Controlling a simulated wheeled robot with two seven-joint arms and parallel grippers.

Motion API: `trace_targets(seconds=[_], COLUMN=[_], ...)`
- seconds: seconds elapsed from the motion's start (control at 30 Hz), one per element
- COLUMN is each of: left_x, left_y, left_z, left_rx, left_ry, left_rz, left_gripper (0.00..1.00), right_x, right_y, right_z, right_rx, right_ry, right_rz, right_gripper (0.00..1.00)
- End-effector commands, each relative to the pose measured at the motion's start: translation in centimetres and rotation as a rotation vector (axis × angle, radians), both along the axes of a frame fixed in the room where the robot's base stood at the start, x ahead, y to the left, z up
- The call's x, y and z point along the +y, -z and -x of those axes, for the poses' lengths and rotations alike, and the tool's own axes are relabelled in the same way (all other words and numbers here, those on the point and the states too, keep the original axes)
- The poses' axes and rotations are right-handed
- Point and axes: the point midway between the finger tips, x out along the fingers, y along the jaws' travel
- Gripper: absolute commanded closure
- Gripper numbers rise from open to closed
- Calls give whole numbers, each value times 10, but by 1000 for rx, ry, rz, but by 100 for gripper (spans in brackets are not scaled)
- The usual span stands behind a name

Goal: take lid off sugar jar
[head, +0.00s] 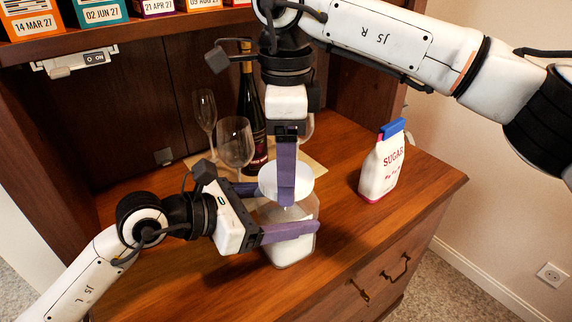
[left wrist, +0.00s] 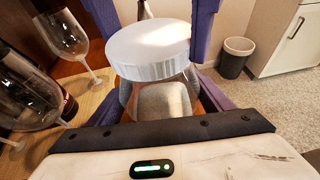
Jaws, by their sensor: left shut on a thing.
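The sugar jar (head: 290,250) is a clear, squarish jar with pale contents, standing upright on the wooden counter. Its round white lid (head: 268,180) is at the jar's mouth, and in the left wrist view the ribbed lid (left wrist: 150,48) sits above the jar body (left wrist: 163,98). My left gripper (head: 285,210) is shut on the jar, its purple fingers on either side. My right gripper (head: 286,188) points down from above at the lid, one finger in front of it. Purple fingers flank the lid in the left wrist view; whether the right ones press it is unclear.
A white sugar bag (head: 382,168) with a blue clip stands to the right. Wine glasses (head: 235,143) and a dark bottle (head: 248,110) stand close behind the grippers. Boxes (head: 98,10) line the shelf above.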

Motion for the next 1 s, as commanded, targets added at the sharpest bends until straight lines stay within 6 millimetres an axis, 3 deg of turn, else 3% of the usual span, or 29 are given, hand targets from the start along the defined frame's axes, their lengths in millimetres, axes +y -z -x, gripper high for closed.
trace_targets(seconds=[0.7, 0.87, 1.0], left_x=[0, 0, 0], left_y=[0, 0, 0], left_z=[0, 0, 0], left_rx=[1, 1, 1], left_ry=[0, 0, 0], left_rz=[0, 0, 0], left_gripper=[89, 89, 89], right_x=[0, 0, 0], right_y=[-2, -2, -2], right_z=[0, 0, 0], right_rx=[-1, -1, -1], right_ry=[-1586, -1788, -1800], right_rz=[-1, -1, 0], right_gripper=[58, 58, 58])
